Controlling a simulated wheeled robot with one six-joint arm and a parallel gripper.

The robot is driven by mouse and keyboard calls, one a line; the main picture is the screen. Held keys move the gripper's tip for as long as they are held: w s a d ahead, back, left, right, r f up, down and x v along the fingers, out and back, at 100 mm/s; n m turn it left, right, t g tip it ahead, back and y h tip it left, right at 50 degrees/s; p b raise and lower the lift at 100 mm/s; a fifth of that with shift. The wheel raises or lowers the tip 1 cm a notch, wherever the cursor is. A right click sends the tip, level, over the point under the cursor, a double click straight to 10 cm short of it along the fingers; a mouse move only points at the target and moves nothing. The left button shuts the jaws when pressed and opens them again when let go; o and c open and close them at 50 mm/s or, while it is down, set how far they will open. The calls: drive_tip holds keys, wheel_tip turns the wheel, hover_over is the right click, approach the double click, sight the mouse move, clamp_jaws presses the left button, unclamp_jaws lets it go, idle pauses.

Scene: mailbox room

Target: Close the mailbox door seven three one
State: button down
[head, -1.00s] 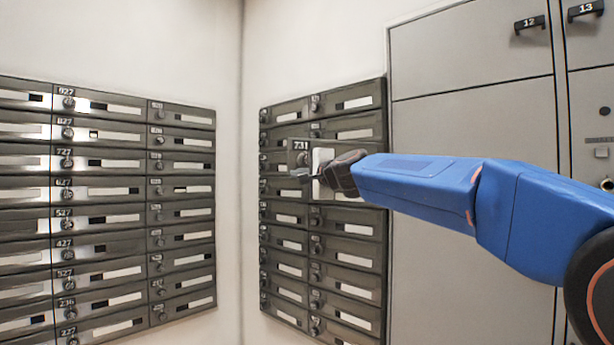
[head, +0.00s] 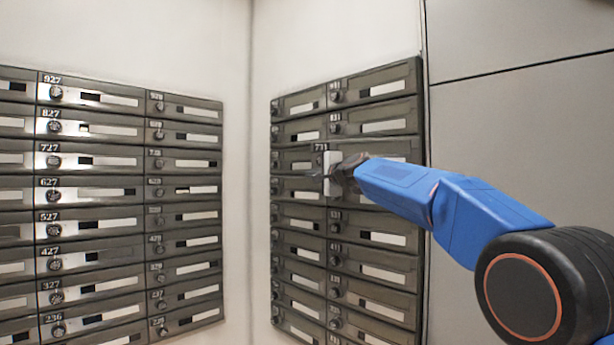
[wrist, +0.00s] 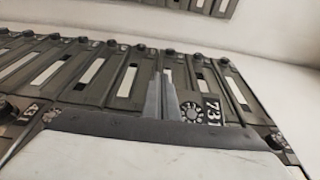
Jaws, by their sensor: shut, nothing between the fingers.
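Mailbox door 731 (head: 321,148) is in the right-hand bank in the head view. Its number plate sits a little left of its column's edge, so it looks slightly ajar; how far is hard to tell. Its number and round lock (wrist: 190,113) show large in the wrist view. My gripper (head: 328,178) is shut and empty, right at the left end of this door and covering part of its front. Its grey fingertips (wrist: 166,102) point at the door next to the lock in the wrist view. I cannot tell whether they touch it.
Other shut mailbox doors surround it in the right bank (head: 375,275). A second bank (head: 100,221) stands on the left wall, across a bare corner (head: 250,250). Large plain grey panels (head: 520,120) are on the right.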

drive_tip(key=w+d, duration=0.2)
drive_tip(key=w, duration=0.3)
drive_tip(key=shift+w+d, duration=0.2)
drive_tip(key=shift+w, duration=0.2)
drive_tip(key=shift+s, duration=0.1)
